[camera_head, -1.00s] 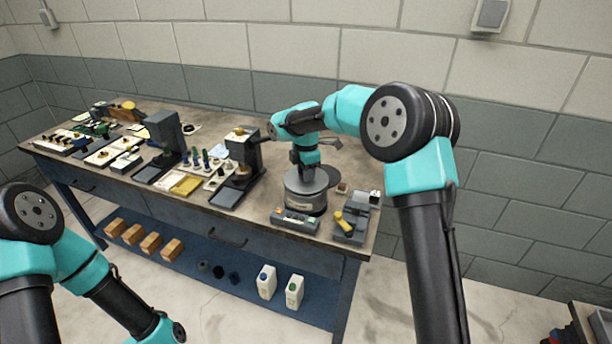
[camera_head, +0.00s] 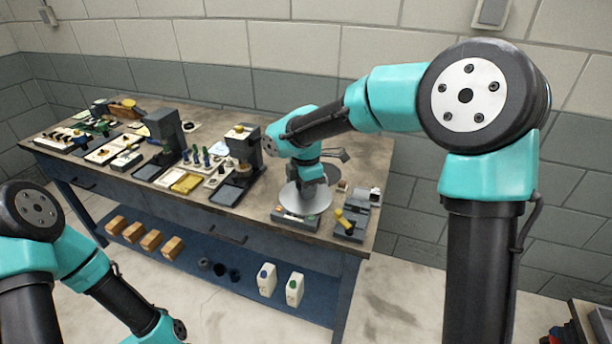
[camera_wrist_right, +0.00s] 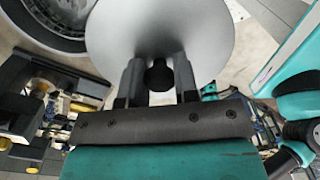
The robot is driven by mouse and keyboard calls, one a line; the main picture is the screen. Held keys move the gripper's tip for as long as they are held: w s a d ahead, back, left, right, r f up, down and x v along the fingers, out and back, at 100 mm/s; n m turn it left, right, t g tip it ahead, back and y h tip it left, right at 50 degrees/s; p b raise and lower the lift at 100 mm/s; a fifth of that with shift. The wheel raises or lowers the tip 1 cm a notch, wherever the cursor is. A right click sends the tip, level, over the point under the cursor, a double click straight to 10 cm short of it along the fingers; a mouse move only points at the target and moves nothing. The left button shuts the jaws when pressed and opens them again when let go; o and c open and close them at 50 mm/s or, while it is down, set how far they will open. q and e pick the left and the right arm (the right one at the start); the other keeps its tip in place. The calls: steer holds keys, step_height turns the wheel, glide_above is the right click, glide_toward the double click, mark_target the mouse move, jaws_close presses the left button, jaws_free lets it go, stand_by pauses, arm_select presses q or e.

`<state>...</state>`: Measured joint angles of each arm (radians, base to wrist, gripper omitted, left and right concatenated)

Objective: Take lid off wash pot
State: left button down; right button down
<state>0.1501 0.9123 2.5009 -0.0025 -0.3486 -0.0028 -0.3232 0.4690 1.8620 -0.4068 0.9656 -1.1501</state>
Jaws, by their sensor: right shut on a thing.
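My right gripper (camera_head: 309,184) is shut on the dark knob (camera_wrist_right: 159,76) of the round grey lid (camera_head: 305,201). In the right wrist view the lid (camera_wrist_right: 165,28) is a broad, smooth grey disc beyond my fingers. In the head view the lid and gripper hide most of the pot. My left arm is at the lower left; its gripper is out of frame.
A low grey box (camera_head: 292,219) lies in front of the lid, and a grey tray with a yellow tool (camera_head: 345,217) is to its right. A dark upright device (camera_head: 242,155) stands to the left. Several small parts and trays fill the bench's left side.

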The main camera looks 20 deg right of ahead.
mark_target(306, 202)
steer(key=shift+s+a+r, duration=0.1)
steer(key=shift+s+a, duration=0.1)
steer(key=shift+s, duration=0.55)
steer(key=shift+s+a+r, duration=0.1)
steer(key=shift+s+a, duration=0.1)
steer(key=shift+s, duration=0.55)
steer(key=shift+f, duration=0.1)
